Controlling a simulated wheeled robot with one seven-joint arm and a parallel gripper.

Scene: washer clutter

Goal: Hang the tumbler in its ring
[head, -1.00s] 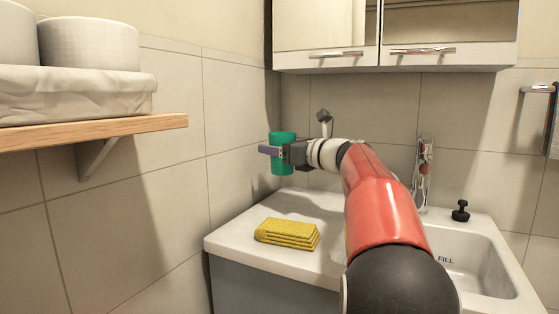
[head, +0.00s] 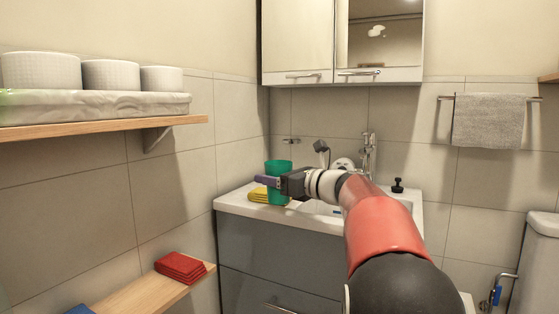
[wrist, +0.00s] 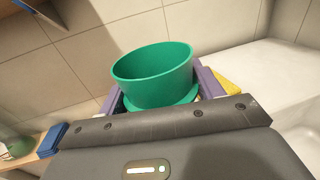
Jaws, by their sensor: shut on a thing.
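A small metal fixture (head: 291,140) is on the back wall, above and behind the tumbler. It is too small to tell whether it is the ring.
A yellow folded cloth (head: 258,195) lies on the counter (head: 232,203) behind the gripper. A tap (head: 368,150) and a dark grey head on a stem (head: 320,146) stand behind my arm. A low shelf (head: 150,292) with a red cloth (head: 180,267) is at left.

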